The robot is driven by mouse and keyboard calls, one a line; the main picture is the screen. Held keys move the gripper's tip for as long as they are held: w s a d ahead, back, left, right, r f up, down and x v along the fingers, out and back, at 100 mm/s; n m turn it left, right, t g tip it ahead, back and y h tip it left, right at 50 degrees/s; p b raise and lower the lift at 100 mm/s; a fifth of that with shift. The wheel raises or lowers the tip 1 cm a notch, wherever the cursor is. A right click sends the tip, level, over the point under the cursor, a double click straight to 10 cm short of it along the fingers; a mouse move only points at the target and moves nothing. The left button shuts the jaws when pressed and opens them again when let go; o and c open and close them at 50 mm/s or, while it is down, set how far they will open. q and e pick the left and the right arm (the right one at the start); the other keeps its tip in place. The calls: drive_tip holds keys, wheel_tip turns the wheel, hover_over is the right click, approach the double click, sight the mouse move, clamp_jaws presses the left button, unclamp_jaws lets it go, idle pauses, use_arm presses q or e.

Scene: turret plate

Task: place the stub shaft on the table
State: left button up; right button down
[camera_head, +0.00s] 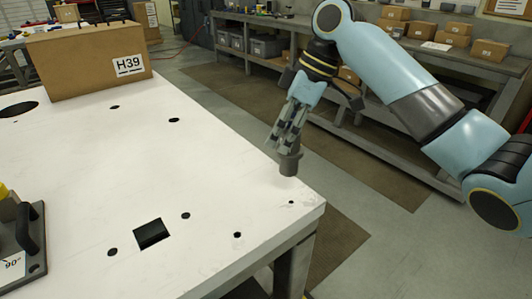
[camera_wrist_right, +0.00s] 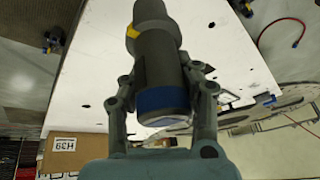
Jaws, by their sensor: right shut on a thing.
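The stub shaft (camera_head: 289,162) is a dark grey stepped cylinder near the right edge of the white table (camera_head: 225,165) in the head view. My right gripper (camera_head: 284,140) is shut on it from above and behind. In the right wrist view the shaft (camera_wrist_right: 160,65) lies between the two fingers (camera_wrist_right: 160,105), with a blue band at its near end and a yellow mark farther along. The shaft's lower end is at or just above the tabletop; I cannot tell whether it touches. My left gripper is not in view.
A cardboard box marked H39 (camera_head: 90,60) stands at the table's far left. The tabletop has several dark holes and a square opening (camera_head: 151,233). A dark fixture with a black handle (camera_head: 28,225) sits at the left edge. The tabletop's middle is clear.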

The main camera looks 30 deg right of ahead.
drive_tip(key=w+f, duration=0.1)
drive_tip(key=f, duration=0.1)
drive_tip(key=w+f, duration=0.1)
drive_tip(key=f, duration=0.1)
drive_tip(key=w+a+f+p, duration=0.1)
drive_tip(key=shift+w+a+f, duration=0.1)
drive_tip(key=shift+w+f, duration=0.25)
drive_tip(key=shift+f, duration=0.05)
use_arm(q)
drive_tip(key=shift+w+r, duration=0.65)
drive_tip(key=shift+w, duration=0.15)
use_arm(e)
drive_tip(key=shift+f, duration=0.25)
drive_tip(key=shift+f, duration=0.1)
drive_tip(key=c, duration=1)
unclamp_jaws()
drive_tip(key=shift+s, duration=0.1)
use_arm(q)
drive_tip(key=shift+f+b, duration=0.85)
use_arm(e)
drive_tip(key=v, duration=1.2)
